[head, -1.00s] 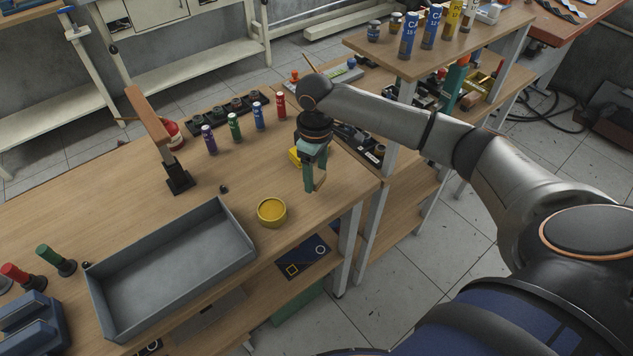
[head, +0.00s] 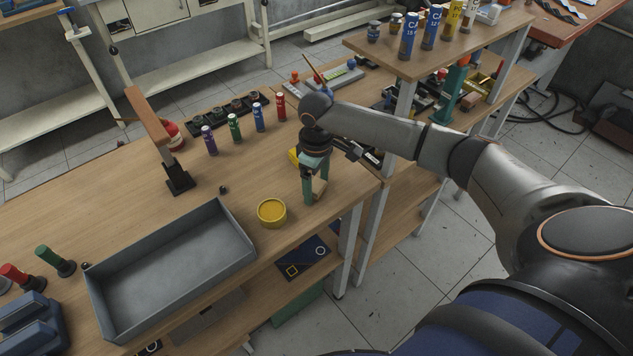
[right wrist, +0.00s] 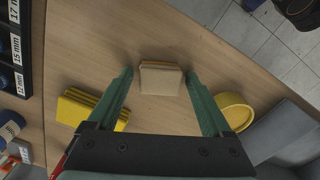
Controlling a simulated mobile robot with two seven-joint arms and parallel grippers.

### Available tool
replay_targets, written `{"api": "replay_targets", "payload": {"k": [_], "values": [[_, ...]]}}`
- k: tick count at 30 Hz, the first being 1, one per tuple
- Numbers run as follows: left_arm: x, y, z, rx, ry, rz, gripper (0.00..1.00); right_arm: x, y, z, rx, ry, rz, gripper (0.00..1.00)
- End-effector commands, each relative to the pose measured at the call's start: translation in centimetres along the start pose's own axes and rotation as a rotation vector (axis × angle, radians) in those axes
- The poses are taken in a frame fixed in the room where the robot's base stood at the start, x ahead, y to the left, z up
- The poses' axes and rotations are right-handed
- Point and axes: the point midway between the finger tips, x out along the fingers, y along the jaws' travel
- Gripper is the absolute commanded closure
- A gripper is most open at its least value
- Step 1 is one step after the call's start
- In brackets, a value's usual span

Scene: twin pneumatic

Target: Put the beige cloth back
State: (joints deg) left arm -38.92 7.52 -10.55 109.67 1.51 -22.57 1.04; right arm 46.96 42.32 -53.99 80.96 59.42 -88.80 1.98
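The beige cloth (head: 319,187) is a small folded block on the wooden bench (head: 120,195) near its right edge. In the right wrist view the beige cloth (right wrist: 160,79) lies in line with the gap between the fingertips, with bare space on both sides. My right gripper (head: 315,192) is open, its green fingers pointing down around or just above the cloth; I cannot tell their exact height. It also shows in the right wrist view (right wrist: 159,78). Folded yellow cloths (right wrist: 88,108) lie left of it there; in the head view they (head: 294,156) are partly hidden. My left gripper is out of view.
A round yellow dish (head: 272,213) stands close by, left of the right gripper. A grey tray (head: 170,270) lies at the front. Several coloured cylinders (head: 234,128) and a post with a wooden arm (head: 175,170) stand farther back. A raised shelf (head: 440,50) is at the right.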

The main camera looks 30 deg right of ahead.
Motion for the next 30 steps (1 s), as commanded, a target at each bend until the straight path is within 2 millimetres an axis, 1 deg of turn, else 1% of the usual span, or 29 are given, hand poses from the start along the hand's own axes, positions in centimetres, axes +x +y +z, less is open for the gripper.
{"api": "replay_targets", "payload": {"k": [8, 11, 14, 24, 27, 30], "values": [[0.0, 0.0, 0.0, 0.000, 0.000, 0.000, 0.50, 0.0, 0.0, 0.0, 0.000, 0.000, 0.000, 0.09], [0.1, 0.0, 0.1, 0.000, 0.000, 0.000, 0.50, -0.4, 0.1, 0.0, 0.000, 0.002, 0.001, 0.09], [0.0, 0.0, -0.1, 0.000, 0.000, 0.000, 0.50, -1.7, 0.0, 0.0, 0.000, 0.002, 0.000, 0.09], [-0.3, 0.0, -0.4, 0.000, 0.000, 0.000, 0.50, -8.9, 0.1, -0.1, 0.000, 0.005, 0.001, 0.09], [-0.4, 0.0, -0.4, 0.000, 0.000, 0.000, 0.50, -10.5, 0.0, -0.1, 0.000, 0.002, 0.000, 0.09], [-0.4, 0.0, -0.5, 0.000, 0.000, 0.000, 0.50, -11.6, 0.0, -0.1, 0.000, 0.002, 0.000, 0.09]]}}
